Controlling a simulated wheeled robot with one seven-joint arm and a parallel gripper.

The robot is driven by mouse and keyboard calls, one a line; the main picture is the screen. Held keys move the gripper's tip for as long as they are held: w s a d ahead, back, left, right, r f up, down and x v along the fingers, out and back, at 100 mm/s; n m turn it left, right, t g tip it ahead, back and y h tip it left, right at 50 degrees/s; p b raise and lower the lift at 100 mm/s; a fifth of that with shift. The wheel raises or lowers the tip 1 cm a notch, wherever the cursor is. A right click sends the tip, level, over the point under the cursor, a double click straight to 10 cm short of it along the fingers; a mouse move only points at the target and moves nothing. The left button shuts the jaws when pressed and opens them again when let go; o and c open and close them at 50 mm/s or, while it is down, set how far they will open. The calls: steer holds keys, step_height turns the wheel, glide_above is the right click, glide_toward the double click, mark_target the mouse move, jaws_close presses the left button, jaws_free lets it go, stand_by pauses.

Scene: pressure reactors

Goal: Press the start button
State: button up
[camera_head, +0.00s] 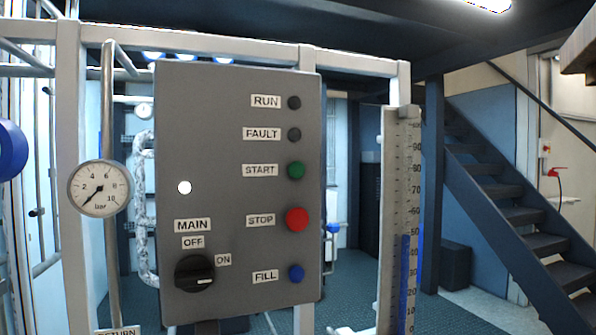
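The green start button (295,171) is on the right side of a grey control panel (225,130), beside its START label (261,171). The red stop button (297,219) is below it, and the blue fill button (295,272) is lowest. The black main switch (194,273) is at the panel's lower left; its white mark points right, on the side of the ON label. The run lamp (294,102) and fault lamp (294,134) look dark. My gripper is not in view, and nothing covers the start button.
A white frame (70,150) surrounds the panel. A pressure gauge (100,188) hangs left of the panel, its needle at the low end. A scaled level column (400,200) with blue fill stands close on the right. Dark stairs (510,190) rise farther right.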

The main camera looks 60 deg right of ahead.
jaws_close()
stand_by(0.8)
